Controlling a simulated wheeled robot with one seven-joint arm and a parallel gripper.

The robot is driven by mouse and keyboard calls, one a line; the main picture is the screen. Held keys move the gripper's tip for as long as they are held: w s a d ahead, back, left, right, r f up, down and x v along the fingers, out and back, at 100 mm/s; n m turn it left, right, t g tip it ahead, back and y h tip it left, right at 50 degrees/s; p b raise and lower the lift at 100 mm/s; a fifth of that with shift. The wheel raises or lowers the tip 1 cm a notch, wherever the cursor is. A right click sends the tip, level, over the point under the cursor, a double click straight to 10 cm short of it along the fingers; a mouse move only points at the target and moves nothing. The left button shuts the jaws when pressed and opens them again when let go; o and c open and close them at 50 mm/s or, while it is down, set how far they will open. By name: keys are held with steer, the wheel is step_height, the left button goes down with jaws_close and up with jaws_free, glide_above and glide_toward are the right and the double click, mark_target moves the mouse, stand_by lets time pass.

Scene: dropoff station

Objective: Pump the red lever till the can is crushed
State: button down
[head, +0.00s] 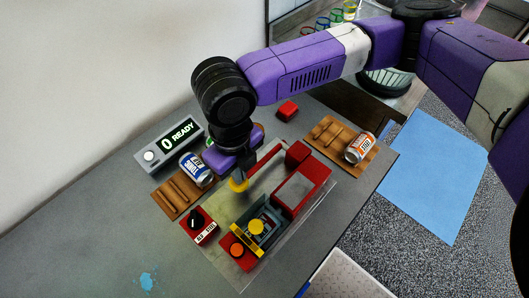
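The crusher is a red machine (305,184) on the grey bench. A red bar (267,158), which looks like the lever, runs from its far red block toward my gripper, with a yellow end (238,185). My gripper (238,174) is over that end, pointing down; its fingers are mostly hidden, so I cannot tell whether they grip it. At the machine's near end is a dark blue-grey cradle (265,236) with yellow parts. I cannot make out a can there. A blue-and-white can (196,170) and an orange-and-silver can (359,147) lie on wooden racks, both uncrushed.
A display reading "0 READY" (176,142) stands behind the left rack (178,193). A red box with a black knob (199,226) is at the machine's left. An orange button (237,250) is at the near end. A red block (288,110) lies behind. The bench's front left is mostly clear.

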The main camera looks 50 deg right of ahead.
steer(key=shift+f, duration=0.15)
steer(key=shift+d+f+b, duration=0.15)
steer(key=shift+f+b, duration=0.85)
steer(key=shift+f, duration=0.2)
steer(key=r+p, duration=0.4)
steer(key=r, duration=0.1)
steer(key=r+p, duration=0.2)
steer(key=r, duration=0.1)
steer(key=shift+d, duration=0.4)
steer(key=shift+a+f+b, duration=0.2)
steer(key=shift+f+b, duration=0.25)
steer(key=shift+f, duration=0.25)
steer(key=shift+a+f+b, duration=0.15)
steer(key=shift+f+b, duration=0.25)
steer(key=shift+f, duration=0.4)
